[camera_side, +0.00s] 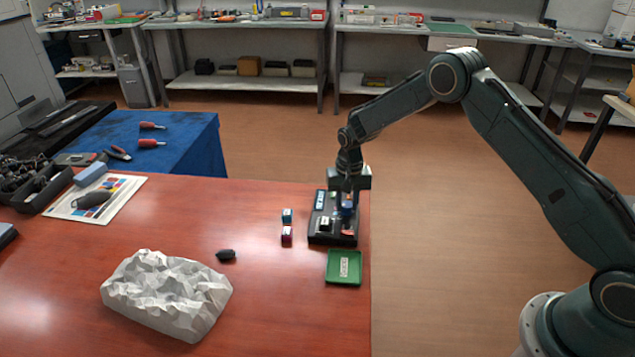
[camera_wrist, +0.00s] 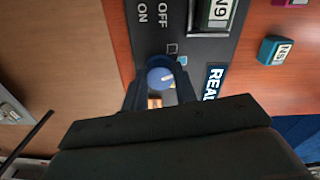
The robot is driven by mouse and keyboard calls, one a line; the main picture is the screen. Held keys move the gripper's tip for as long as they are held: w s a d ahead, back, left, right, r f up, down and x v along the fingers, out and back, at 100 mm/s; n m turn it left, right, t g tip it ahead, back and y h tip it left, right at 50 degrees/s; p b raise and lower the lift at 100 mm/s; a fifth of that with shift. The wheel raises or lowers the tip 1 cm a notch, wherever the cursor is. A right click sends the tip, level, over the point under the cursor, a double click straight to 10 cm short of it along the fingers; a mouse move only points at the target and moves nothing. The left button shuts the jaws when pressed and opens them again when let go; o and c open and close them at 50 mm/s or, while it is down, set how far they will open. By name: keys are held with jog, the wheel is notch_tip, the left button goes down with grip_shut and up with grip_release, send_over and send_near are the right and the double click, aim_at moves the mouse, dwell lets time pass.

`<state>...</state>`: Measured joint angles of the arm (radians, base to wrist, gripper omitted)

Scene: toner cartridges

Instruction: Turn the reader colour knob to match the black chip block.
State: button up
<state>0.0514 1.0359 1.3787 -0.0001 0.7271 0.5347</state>
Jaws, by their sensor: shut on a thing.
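The reader (camera_side: 322,238) is a black panel near the table's right edge; the wrist view shows its face (camera_wrist: 200,48) with ON, OFF and READER lettering. Its blue round knob (camera_wrist: 158,76) has a white pointer line aimed right in the wrist view. My gripper (camera_wrist: 161,84) is shut on this knob, one finger on each side; in the side view my gripper (camera_side: 347,204) points down over the reader. Small colour marks (camera_wrist: 173,48) lie around the knob, some hidden by the fingers. A dark block with a white label (camera_side: 325,223) sits in the reader, labelled N9 in the wrist view (camera_wrist: 217,13).
A cyan block (camera_side: 287,215) and a magenta block (camera_side: 287,236) stand left of the reader. A green tray (camera_side: 344,281) lies in front of it. A small black object (camera_side: 226,255) and a crumpled white mass (camera_side: 165,295) are further left.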

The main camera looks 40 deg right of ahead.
aim_at(347, 205)
jog(key=shift+n, duration=0.5)
jog(key=n, duration=0.3)
jog(key=shift+n, duration=2.1)
jog(key=o, duration=1)
jog(key=shift+r, duration=0.1)
notch_tip(347, 205, up, 14)
jog(key=shift+f, duration=0.15)
